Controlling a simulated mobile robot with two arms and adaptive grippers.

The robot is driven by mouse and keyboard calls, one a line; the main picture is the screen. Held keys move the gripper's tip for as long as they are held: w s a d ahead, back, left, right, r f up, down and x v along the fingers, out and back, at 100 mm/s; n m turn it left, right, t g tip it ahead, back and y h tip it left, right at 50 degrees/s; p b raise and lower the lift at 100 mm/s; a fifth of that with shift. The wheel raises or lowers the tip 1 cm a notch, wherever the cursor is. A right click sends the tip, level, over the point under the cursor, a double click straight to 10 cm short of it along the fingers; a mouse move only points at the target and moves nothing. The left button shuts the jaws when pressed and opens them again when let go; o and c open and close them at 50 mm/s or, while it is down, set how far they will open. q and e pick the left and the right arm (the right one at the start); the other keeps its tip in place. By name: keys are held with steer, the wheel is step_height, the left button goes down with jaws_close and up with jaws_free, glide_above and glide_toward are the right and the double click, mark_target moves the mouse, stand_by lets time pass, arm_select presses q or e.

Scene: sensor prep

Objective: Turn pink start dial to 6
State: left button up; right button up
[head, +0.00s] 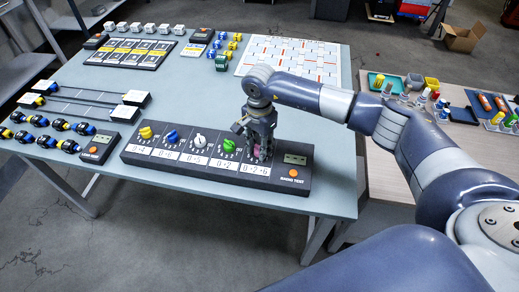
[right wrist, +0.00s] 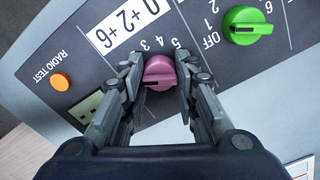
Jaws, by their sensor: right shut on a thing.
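The pink start dial (right wrist: 160,70) is on the dark panel, by the printed label 0+2+6 (right wrist: 128,25). My right gripper (right wrist: 160,78) is shut on it, one finger on each side, in the right wrist view. The numbers 3, 4 and 5 show around its upper edge; a dark mark is on its lower left part. I cannot tell which number it points to. In the head view the right gripper (head: 263,153) reaches down onto the panel's right part and mostly hides the dial. My left gripper is out of view.
The dark panel (head: 160,180) also carries a green dial (head: 229,146), white dial (head: 199,140), blue dial (head: 172,137) and yellow dial (head: 146,133). An orange RADIO TEST button (head: 293,173) is close on the gripper's right. Free table (head: 335,180) lies right of the panel.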

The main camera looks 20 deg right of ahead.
steer(key=m+b, duration=0.2)
steer(key=m, duration=0.1)
steer(key=shift+f+m, duration=0.1)
steer(key=shift+m, duration=0.3)
steer(key=m+b, duration=0.1)
steer(key=m, duration=0.2)
steer(key=shift+m+b, duration=0.3)
steer(key=m+b, duration=0.1)
steer(key=m, duration=0.2)
steer(key=shift+m, duration=0.3)
steer(key=m+b, duration=0.1)
steer(key=m, duration=0.2)
steer(key=shift+m, duration=0.3)
steer(key=m+b, duration=0.1)
steer(key=m, duration=0.2)
steer(key=shift+m, duration=0.3)
steer(key=m, duration=0.4)
steer(key=shift+m, duration=0.3)
steer(key=m, duration=0.3)
steer(key=shift+r, duration=0.2)
steer(key=shift+m, duration=2.1)
